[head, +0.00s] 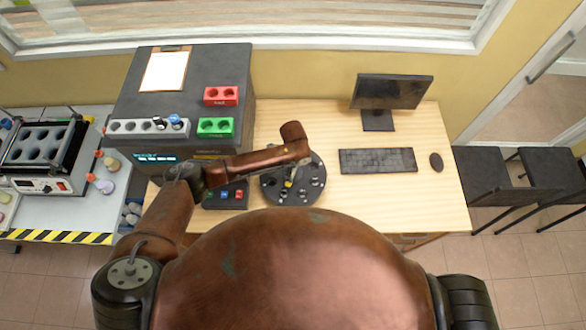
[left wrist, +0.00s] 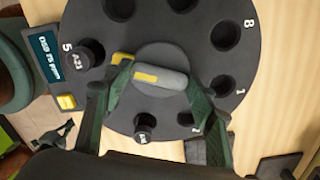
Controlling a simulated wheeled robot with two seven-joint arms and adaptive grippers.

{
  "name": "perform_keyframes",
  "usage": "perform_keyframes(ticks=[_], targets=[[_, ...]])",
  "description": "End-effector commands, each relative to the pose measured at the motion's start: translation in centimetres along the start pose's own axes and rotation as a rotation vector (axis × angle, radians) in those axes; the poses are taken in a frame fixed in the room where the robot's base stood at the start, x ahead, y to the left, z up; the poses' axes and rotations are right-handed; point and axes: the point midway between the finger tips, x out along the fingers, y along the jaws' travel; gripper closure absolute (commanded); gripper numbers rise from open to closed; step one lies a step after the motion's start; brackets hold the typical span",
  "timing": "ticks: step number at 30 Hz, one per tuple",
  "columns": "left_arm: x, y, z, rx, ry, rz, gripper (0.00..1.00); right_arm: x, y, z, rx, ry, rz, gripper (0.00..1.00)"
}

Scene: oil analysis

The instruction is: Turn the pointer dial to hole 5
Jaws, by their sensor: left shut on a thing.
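The round dark dial plate (head: 312,166) lies on the wooden table, and it also shows in the left wrist view (left wrist: 225,80) with holes round its edge. At its middle is the grey pointer dial (left wrist: 175,79) with a yellow mark on its left end, which points left, roughly toward the hole labelled 5. A dark vial (left wrist: 84,56) stands in that hole. My left gripper (left wrist: 160,88) is shut on the pointer dial, a finger at each end. In the head view my left gripper (head: 290,178) is small and partly hidden by the arm. My right gripper is out of view.
A small display (left wrist: 42,48) sits beside the plate. In the head view a keyboard (head: 378,161), mouse (head: 436,162) and monitor (head: 390,94) stand to the right. A dark machine (head: 150,110) with red (head: 221,96) and green (head: 215,127) racks stands left.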

Motion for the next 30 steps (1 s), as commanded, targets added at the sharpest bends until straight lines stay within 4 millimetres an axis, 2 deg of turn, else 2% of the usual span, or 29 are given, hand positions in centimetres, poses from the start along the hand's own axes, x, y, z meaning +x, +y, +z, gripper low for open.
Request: perform_keyframes(ticks=[10,11,18,26,30], targets=[[0.0,0.0,-0.1,0.002,0.001,-0.001,0.72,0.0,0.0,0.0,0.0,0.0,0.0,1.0],[0.0,0.0,-0.1,0.002,0.001,-0.001,0.46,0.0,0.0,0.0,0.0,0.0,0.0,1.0],[0.0,0.0,0.0,0.001,0.001,-0.001,0.3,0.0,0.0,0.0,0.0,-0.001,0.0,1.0],[-0.1,0.0,0.0,0.001,0.0,-0.001,0.3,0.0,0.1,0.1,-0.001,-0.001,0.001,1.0],[-1.1,-0.1,0.0,0.001,0.001,-0.002,0.3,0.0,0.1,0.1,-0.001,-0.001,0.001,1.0]])
